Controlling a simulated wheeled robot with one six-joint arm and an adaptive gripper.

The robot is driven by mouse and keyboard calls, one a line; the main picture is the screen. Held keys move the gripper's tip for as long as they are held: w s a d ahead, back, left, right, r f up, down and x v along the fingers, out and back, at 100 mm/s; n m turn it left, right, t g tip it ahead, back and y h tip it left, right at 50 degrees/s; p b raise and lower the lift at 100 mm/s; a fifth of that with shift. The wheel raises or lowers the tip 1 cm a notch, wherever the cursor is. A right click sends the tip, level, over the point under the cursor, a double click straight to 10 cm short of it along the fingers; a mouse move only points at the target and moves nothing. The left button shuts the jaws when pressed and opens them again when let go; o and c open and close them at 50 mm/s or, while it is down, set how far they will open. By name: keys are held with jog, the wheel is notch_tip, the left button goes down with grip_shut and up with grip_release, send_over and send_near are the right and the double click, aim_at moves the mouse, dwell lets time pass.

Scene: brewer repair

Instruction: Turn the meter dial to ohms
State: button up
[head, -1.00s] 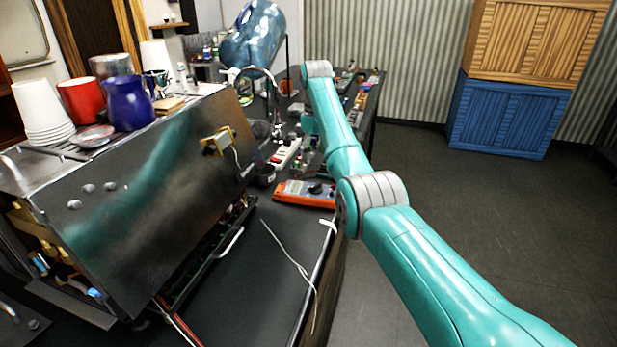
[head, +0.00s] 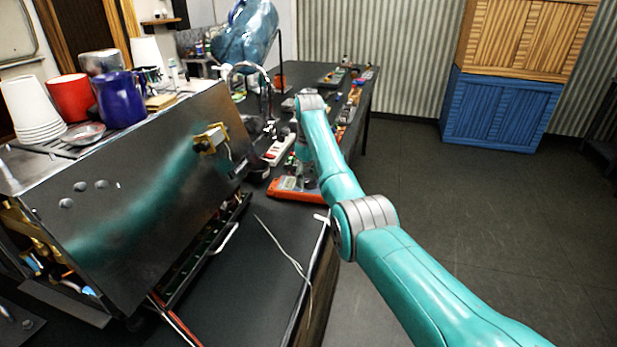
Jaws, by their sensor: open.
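The orange-framed meter (head: 284,194) lies on the dark bench beside the brewer. Its right part is covered by my teal arm, and I cannot read the dial or its setting. My arm reaches across the bench edge, bends at its far joint and comes down toward the meter. My gripper (head: 307,173) shows only as a small dark part beside the forearm, over the meter's right side. It is open. Whether it touches the dial cannot be seen.
The metal brewer (head: 140,185) with cups and a blue pitcher (head: 122,99) on top stands left. A loose pale cable (head: 283,250) crosses the bench front. Open floor lies right.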

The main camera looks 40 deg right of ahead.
jog(key=c, duration=1.1)
jog(key=shift+c, duration=0.2)
jog(key=shift+m, duration=0.4)
jog(key=m, duration=0.3)
jog(key=shift+d+m, duration=0.1)
jog(key=shift+m, duration=0.2)
jog(key=m, duration=0.4)
jog(key=shift+d+m, duration=0.1)
jog(key=shift+m, duration=0.2)
jog(key=m, duration=0.4)
jog(key=shift+s+d, duration=0.1)
jog(key=m, duration=0.4)
jog(key=shift+s+m, duration=0.1)
jog(key=shift+m, duration=0.2)
